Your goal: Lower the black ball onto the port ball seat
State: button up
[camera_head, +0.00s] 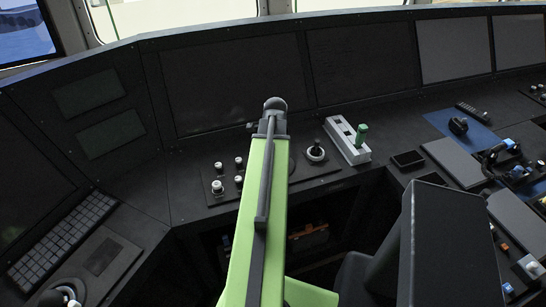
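My light green arm reaches up the middle of the view over the console. A dark rounded piece (275,104) shows at its far end, above a grey bracket. I cannot tell whether it is the black ball or part of my arm. I cannot make out gripper fingers. No ball seat can be clearly identified; the arm hides part of the console below it. A round dark edge (291,160) shows just right of the arm, partly covered.
A pale grey box (339,137) with a green peg (361,134) stands right of the arm, beside a joystick (316,152). Several knobs (239,162) sit left of the arm. Screens rise behind. A dark chair back (455,245) fills the lower right. A keyboard (62,238) lies left.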

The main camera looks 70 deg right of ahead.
jog(key=o, duration=1.6)
jog(key=shift+c, duration=0.2)
jog(key=shift+r, duration=0.1)
notch_tip(320, 180, up, 17)
jog(key=s+a+p, duration=0.1)
jog(key=a+p, duration=0.1)
jog(key=p, duration=1.5)
jog(key=shift+s, duration=0.15)
